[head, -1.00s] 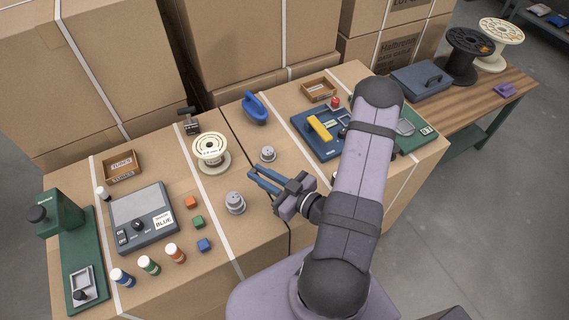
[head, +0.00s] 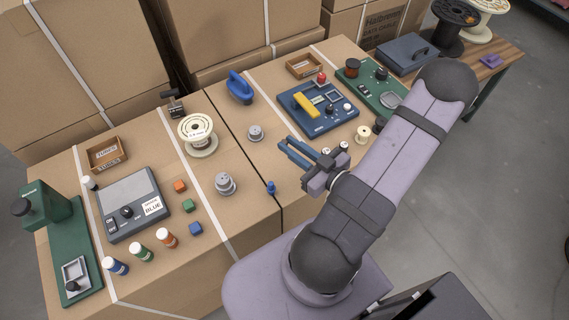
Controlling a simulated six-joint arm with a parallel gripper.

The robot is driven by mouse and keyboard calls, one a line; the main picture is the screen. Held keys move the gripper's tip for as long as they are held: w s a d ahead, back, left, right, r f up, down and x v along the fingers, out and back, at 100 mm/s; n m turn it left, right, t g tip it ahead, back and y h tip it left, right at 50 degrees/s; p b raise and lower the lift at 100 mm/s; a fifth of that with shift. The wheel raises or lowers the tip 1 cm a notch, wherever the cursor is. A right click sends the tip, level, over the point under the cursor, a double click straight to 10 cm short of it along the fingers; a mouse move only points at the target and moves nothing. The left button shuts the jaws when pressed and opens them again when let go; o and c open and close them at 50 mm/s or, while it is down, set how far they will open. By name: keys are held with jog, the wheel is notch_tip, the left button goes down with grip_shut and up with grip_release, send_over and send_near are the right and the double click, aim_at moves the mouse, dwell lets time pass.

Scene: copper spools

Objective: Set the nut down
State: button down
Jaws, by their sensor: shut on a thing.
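My gripper (head: 285,143), with two blue fingers, is held over the right-hand cardboard box top (head: 232,108), pointing to the upper left. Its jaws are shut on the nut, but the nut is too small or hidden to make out. A small grey stepped piece (head: 255,133) stands on the box just left of the fingertips, apart from them. A larger grey stepped piece (head: 225,184) stands farther left and nearer the front. A small blue peg (head: 270,187) stands below the gripper in the picture.
A blue panel with a yellow bar (head: 320,112) lies just right of the fingers. A blue-handled tool (head: 240,87) is behind. A cream spool (head: 198,134) stands left. A small cream spool (head: 362,133) is near my arm. Bare box top lies around the blue peg.

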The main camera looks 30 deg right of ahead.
aim_at(292, 171)
jog(key=shift+f, duration=0.1)
notch_tip(292, 171, down, 3)
jog(key=shift+f+b, duration=0.1)
jog(key=shift+b, duration=0.75)
jog(key=shift+f+p, duration=0.5)
jog(key=shift+f, duration=2.65)
jog(key=shift+f, duration=0.15)
jog(key=c, duration=1.7)
grip_release()
jog(key=shift+s+b, duration=0.1)
jog(key=shift+b, duration=0.2)
